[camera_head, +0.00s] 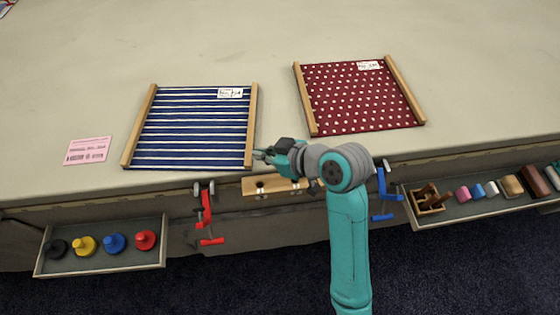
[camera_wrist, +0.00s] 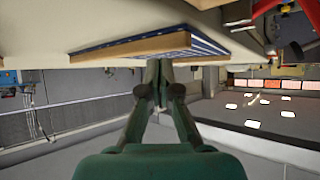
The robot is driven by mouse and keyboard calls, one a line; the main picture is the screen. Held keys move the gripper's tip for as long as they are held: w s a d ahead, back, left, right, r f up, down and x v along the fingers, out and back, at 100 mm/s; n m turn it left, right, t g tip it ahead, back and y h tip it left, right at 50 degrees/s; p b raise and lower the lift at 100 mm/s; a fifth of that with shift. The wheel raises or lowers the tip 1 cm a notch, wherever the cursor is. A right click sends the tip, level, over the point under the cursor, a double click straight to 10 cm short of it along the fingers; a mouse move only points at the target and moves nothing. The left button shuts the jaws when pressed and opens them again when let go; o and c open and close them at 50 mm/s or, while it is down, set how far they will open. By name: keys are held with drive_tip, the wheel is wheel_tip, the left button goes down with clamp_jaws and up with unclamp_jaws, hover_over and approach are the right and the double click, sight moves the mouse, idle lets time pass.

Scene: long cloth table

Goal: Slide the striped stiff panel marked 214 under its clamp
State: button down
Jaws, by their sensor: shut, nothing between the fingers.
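The blue-and-white striped panel (camera_head: 190,130) lies flat on the cloth table, with a wooden strip along its left and right edges. A white label (camera_head: 230,93) sits at its far right corner; its print is too small to read. A red clamp (camera_head: 206,212) hangs at the table's front edge below the panel, and a blue clamp (camera_head: 383,193) hangs farther right. My gripper (camera_head: 260,155) is shut and empty, beside the near end of the panel's right strip. In the wrist view the shut fingers (camera_wrist: 158,68) point at a wooden strip (camera_wrist: 135,47); contact cannot be told.
A red dotted panel (camera_head: 350,98) lies to the right. A pink card (camera_head: 88,150) lies left of the striped panel. A wooden block with holes (camera_head: 270,186) is at the front edge. Trays (camera_head: 100,262) hang below.

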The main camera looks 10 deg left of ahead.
sight(250, 154)
drive_tip(key=x, duration=0.2)
drive_tip(key=shift+w+a+r, duration=0.1)
drive_tip(key=shift+w+a, duration=0.1)
drive_tip(key=shift+a, duration=0.1)
drive_tip(key=shift+s+f, duration=0.1)
drive_tip(key=shift+f, duration=0.35)
drive_tip(key=shift+f, duration=0.15)
drive_tip(key=d, duration=0.1)
drive_tip(key=s+d, duration=0.1)
drive_tip(key=d, duration=0.1)
drive_tip(key=shift+s+f, duration=0.1)
drive_tip(key=shift+s, duration=0.15)
drive_tip(key=shift+r, duration=0.8)
drive_tip(key=shift+w, duration=0.1)
drive_tip(key=shift+a+r, duration=0.1)
